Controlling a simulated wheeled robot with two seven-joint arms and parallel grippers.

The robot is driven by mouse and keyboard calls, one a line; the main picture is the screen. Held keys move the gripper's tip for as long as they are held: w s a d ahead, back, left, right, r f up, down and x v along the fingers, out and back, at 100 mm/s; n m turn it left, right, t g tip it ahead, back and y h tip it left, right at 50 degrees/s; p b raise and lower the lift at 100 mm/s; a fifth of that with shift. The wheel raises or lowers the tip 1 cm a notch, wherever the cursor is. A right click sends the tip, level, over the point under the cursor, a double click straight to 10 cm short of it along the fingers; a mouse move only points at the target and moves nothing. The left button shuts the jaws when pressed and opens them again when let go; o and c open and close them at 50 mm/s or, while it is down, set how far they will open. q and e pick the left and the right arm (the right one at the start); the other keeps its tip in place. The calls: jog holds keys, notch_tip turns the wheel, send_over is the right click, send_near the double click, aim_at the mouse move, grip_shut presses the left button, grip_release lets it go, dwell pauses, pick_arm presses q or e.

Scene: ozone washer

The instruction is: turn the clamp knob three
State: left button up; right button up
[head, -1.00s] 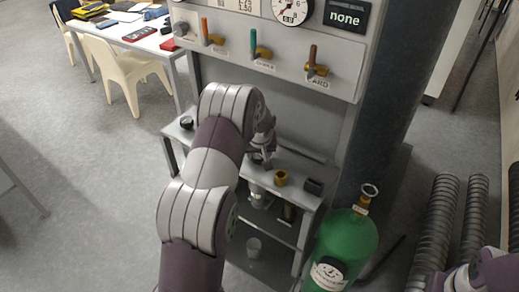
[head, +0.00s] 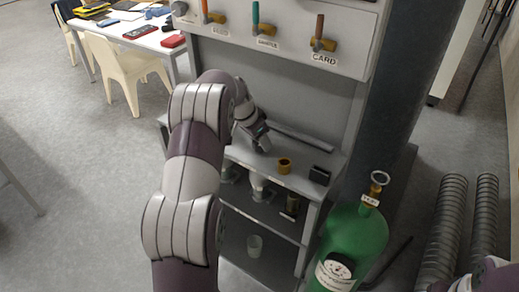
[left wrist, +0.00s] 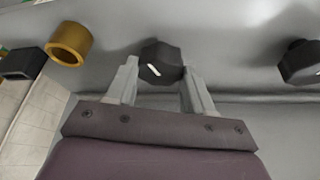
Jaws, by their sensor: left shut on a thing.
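In the left wrist view, a black, many-sided clamp knob (left wrist: 161,60) with a short white mark stands between the tips of my left gripper (left wrist: 160,82). The fingers are shut on it, one on each side. In the head view my left gripper (head: 262,146) reaches down to the shelf top of the washer stand, and the knob is hidden there. A second black knob (left wrist: 301,62) shows at the right edge of the left wrist view, apart from the gripper. I cannot read which number either knob has. My right gripper is not in view.
A brass ring (head: 285,165) and a small black box (head: 319,175) sit on the shelf top (head: 245,155), right of my gripper. Valve levers (head: 319,40) hang above. A green bottle (head: 352,238) stands at the right front. A glass (head: 254,246) is on the lower shelf.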

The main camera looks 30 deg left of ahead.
pick_arm(q)
jog(key=shift+w+a+r+m, duration=0.1)
jog(key=shift+m, duration=0.3)
jog(key=shift+r+m+h, duration=0.2)
jog(key=shift+m+h, duration=0.1)
jog(key=shift+m, duration=0.4)
jog(key=shift+a+m+g+h+p, duration=0.1)
jog(key=shift+m+g+h+p, duration=0.25)
jog(key=shift+m+p, duration=0.65)
jog(key=shift+f, duration=0.1)
jog(key=o, duration=1)
jog(key=shift+f, duration=0.1)
jog(key=shift+o, duration=0.2)
